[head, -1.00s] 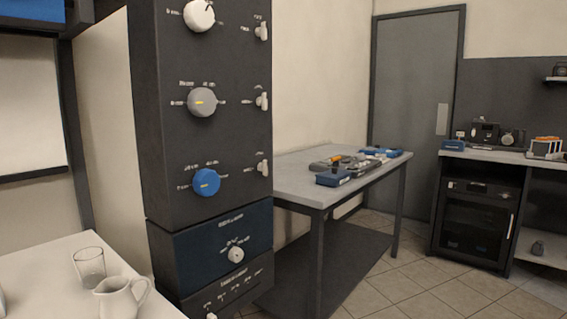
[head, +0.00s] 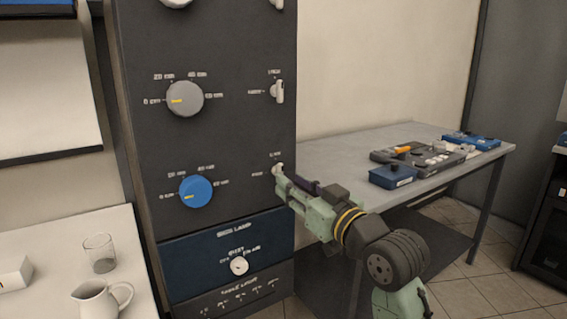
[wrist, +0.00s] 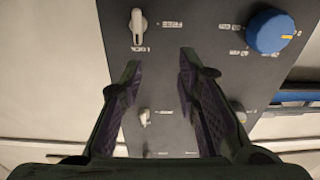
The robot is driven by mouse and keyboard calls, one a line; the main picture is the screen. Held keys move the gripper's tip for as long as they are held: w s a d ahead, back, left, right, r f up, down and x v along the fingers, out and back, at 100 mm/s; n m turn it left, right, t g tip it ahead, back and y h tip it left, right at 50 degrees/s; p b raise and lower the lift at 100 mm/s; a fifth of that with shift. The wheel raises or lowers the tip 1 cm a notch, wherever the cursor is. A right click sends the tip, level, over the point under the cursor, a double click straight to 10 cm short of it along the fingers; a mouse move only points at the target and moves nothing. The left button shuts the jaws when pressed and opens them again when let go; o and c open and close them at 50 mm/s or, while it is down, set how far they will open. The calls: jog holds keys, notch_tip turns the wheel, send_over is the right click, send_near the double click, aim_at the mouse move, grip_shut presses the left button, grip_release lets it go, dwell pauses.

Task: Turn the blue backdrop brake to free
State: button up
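The blue backdrop brake is a small pale lever (head: 277,169) on the dark panel, in the blue knob's row. It also shows in the wrist view (wrist: 139,26), upside down, with the label LOCK at one end and FREE to its side. The lever lies along the LOCK line. My gripper (wrist: 159,64) is open and empty, its two dark fingers spread in front of the panel. In the wrist view the lever lies beyond the left fingertip, apart from it in the picture. In the head view my gripper (head: 284,186) partly covers the lever's lower side.
The blue knob (head: 196,191) sits left of the lever, the grey knob (head: 185,99) above it. Another pale lever (head: 279,91) is higher on the panel. A table (head: 440,180) with devices stands right; a glass (head: 99,253) and jug (head: 97,300) stand left.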

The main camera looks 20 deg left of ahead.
aim_at(282, 172)
jog(key=shift+m+h, duration=0.3)
jog(key=shift+h, duration=0.2)
jog(key=w+a+p, duration=0.1)
jog(key=w, duration=0.1)
jog(key=w+a+p, duration=0.1)
jog(key=w+a, duration=0.1)
jog(key=w, duration=0.1)
jog(key=w+a+f+p, duration=0.1)
jog(key=w+a, duration=0.1)
jog(key=shift+w+a+f, duration=0.1)
jog(key=shift+w+a, duration=0.1)
jog(key=shift+w, duration=0.15)
jog(key=shift+c, duration=0.4)
grip_shut()
